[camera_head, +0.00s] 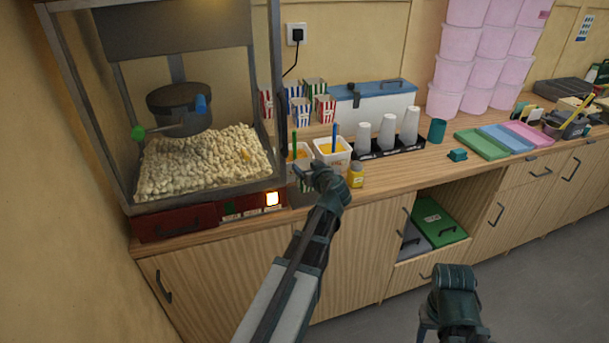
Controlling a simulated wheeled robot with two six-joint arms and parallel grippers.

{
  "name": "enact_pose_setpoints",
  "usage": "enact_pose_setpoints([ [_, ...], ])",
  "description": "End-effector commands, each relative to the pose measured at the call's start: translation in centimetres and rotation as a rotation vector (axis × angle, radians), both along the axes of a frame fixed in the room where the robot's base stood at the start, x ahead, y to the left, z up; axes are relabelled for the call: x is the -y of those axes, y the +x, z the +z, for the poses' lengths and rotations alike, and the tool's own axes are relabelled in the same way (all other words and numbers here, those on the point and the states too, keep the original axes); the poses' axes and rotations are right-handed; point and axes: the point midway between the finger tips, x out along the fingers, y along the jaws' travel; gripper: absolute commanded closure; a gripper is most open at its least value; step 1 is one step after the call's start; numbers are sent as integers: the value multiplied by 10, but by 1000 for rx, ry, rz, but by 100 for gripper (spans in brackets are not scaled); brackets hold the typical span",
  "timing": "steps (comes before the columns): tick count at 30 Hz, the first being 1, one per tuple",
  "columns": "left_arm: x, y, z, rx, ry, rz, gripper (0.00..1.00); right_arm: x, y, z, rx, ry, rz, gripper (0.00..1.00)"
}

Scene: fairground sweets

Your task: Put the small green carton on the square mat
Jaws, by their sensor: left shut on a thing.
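My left gripper (308,177) is over the counter's front edge, just right of the popcorn machine. It is shut on a small green-and-white striped carton (306,186), which is mostly hidden behind the fingers. A dark grey flat patch (301,200) shows below the carton; I cannot tell whether it is the square mat. Another green-striped carton (316,86) stands at the back among red and blue striped ones. My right gripper (428,322) is low at the bottom right, away from the counter, and its fingers are not clear.
The popcorn machine (160,218) fills the left. White tubs (333,158), a yellow-labelled bottle (356,176) and a black rack of white cups (388,145) stand near my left gripper. A cabinet compartment below holds a green box (440,222).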

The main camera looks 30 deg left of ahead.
Motion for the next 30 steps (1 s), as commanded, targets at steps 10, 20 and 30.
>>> enact_pose_setpoints([
  [10,-13,3,-26,0,0,1,100,0,0,-26,0,0,0,50],
  [20,-13,3,-36,0,0,1,100,0,0,-36,0,0,0,50],
  [30,-13,3,-39,0,0,1,2,0,0,-39,0,0,0,50],
])
